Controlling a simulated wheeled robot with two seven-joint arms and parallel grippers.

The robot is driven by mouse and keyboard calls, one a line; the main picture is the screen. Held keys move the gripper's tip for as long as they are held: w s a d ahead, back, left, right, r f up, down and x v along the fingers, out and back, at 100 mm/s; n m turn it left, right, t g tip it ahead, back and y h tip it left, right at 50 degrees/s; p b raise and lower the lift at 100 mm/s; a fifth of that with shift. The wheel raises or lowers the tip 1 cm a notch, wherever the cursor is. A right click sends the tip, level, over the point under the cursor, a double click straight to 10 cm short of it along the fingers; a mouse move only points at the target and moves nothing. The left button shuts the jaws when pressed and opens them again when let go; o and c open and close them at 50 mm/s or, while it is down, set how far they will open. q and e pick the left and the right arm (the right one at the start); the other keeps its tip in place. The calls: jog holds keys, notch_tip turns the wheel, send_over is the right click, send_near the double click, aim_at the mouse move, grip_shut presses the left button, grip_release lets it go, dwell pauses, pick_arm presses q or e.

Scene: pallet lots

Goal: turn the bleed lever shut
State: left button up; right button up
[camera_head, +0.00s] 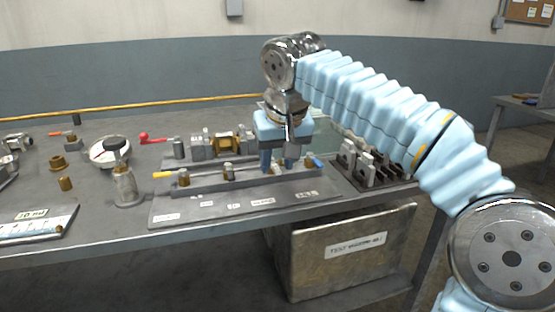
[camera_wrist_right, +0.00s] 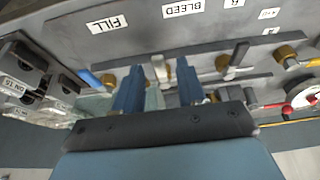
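My right gripper (camera_head: 278,165) points down over the valve row on the grey test board (camera_head: 180,217), its blue fingers apart. In the right wrist view, the gripper (camera_wrist_right: 158,88) straddles a short silver lever on a brass fitting, the bleed lever (camera_wrist_right: 159,68), near the BLEED label (camera_wrist_right: 188,8). The lever stands between the fingertips, with a gap visible on both sides; I cannot tell whether either finger touches it lower down. In the head view the fingers mostly hide this lever. My left gripper is not in view.
Beside the gripper are a blue-handled valve (camera_head: 316,162) and another silver lever (camera_head: 228,171). A brass-and-steel assembly (camera_head: 222,146) lies behind. A dark rack of fittings (camera_head: 372,165) stands right. A gauge (camera_head: 108,150) lies left.

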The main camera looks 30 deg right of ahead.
grip_shut()
